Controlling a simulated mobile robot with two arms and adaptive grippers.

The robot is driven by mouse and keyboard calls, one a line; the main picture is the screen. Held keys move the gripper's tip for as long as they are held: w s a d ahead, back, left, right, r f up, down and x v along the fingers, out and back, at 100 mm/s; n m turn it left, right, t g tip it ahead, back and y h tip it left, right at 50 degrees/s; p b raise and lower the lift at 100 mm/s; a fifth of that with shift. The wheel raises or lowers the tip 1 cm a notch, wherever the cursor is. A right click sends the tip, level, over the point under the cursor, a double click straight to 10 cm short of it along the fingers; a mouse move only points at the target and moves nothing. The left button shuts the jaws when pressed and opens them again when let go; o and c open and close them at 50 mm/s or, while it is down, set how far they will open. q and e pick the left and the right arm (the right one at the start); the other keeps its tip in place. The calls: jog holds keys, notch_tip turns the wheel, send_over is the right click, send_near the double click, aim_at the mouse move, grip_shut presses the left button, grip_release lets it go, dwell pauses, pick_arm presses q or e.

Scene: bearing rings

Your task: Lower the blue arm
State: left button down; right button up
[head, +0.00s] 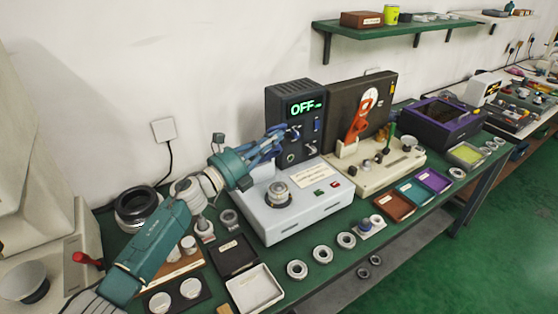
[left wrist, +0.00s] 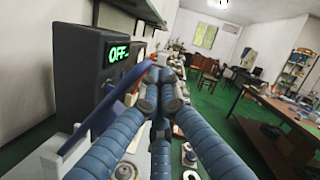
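The blue arm (left wrist: 112,98) is a flat dark-blue bar in the left wrist view. It slants up from a white bracket (left wrist: 66,152) at lower left, and its upper end passes behind my fingertips. My left gripper (head: 275,142) is in front of the dark box with the green OFF display (head: 305,107), above the pale machine base (head: 300,215). In the left wrist view its blue segmented fingers (left wrist: 160,78) meet at their tips. The tips are at or very near the bar; I cannot tell whether they touch it. My right gripper is not in view.
A beige press with an orange lever (head: 358,120) stands to the right. Several metal rings (head: 321,254) lie along the table's front. A white tray (head: 254,290), a black tray (head: 233,255) and a large dark ring (head: 137,207) are near my left arm. A green shelf (head: 395,29) hangs above.

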pick_arm(q)
jog(key=w, duration=0.1)
jog(key=w+a+r, duration=0.1)
jog(key=w+a, duration=0.1)
jog(key=shift+w+r, duration=0.35)
jog(key=shift+w+a+r+n, duration=0.2)
jog(key=shift+w+n, duration=0.05)
jog(key=shift+n, duration=0.05)
jog(key=shift+w+a+r, duration=0.1)
jog(key=shift+a+r, duration=0.05)
jog(key=shift+r, duration=0.05)
jog(key=shift+w+a+r+n, duration=0.1)
jog(key=shift+w+a+n, duration=0.05)
jog(key=shift+n, duration=0.25)
jog(key=shift+w+a+r, duration=0.15)
jog(key=shift+r, duration=0.05)
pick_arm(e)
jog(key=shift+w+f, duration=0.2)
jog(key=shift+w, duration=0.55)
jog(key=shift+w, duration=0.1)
